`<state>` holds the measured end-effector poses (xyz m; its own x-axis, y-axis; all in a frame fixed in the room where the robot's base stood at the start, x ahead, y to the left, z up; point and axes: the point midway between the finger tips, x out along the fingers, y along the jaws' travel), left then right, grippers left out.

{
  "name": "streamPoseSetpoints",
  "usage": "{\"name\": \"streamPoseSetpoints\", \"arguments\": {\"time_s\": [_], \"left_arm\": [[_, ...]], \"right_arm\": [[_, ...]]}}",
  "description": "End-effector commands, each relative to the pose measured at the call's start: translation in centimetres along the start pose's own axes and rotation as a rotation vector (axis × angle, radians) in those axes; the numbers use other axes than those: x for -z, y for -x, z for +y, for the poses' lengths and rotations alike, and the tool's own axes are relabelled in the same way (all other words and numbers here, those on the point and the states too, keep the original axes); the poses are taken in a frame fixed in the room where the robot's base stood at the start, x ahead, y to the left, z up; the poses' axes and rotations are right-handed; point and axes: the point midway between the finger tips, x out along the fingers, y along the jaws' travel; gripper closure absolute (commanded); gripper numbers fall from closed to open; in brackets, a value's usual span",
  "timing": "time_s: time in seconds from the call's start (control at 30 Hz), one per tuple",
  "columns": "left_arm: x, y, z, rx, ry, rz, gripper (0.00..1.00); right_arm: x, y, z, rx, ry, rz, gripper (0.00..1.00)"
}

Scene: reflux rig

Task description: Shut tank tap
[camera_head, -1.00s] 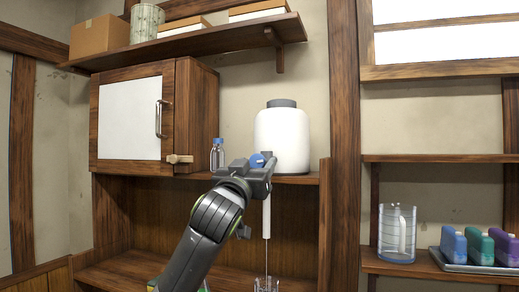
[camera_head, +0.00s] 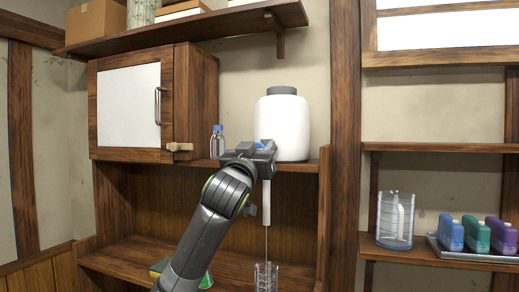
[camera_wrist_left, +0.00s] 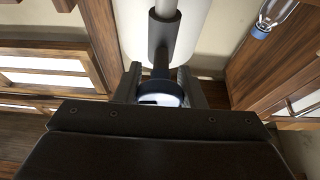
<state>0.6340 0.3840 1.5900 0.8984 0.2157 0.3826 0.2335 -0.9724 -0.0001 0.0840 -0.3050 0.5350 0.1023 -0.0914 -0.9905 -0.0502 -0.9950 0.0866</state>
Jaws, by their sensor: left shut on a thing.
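The white tank (camera_head: 282,125) with a grey lid stands on the wooden shelf. Its tap has a blue handle (camera_head: 261,146), mostly hidden by my left gripper (camera_head: 264,152) in the head view. In the left wrist view, the left gripper (camera_wrist_left: 159,88) has its fingers on both sides of the blue handle (camera_wrist_left: 160,99) and is shut on it. A white tube (camera_head: 266,203) hangs below the tap. A thin line, like a stream, runs from it down to a clear glass vessel (camera_head: 266,278). My right gripper is not in view.
A small blue-capped bottle (camera_head: 217,143) stands left of the tap, near the cabinet (camera_head: 130,105). A wooden post (camera_head: 324,215) is close on the right. A clear jug (camera_head: 395,222) and a tray (camera_head: 470,257) of coloured bottles sit on the right shelf.

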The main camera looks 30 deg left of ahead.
Motion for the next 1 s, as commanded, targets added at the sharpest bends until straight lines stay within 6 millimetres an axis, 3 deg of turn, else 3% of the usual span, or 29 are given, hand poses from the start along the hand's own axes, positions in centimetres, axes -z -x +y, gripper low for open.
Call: {"name": "streamPoseSetpoints", "arguments": {"time_s": [0.4, 0.73, 0.77, 0.9, 1.0], "left_arm": [[0.02, -0.05, 0.06, -0.074, -0.18, -0.002, 0.87], [-0.04, 0.0, 0.1, -0.08, -0.193, 0.0, 0.87], [-0.04, 0.0, 0.1, -0.079, -0.193, 0.0, 0.6], [-0.04, 0.0, 0.1, -0.079, -0.192, 0.0, 0.43], [-0.03, 0.0, 0.1, -0.079, -0.192, 0.0, 0.43]], "right_arm": [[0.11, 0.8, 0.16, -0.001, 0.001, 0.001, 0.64], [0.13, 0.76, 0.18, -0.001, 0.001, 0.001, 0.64], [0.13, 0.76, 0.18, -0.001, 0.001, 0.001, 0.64], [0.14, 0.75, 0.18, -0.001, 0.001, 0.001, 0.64], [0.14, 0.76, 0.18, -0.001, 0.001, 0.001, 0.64]]}}
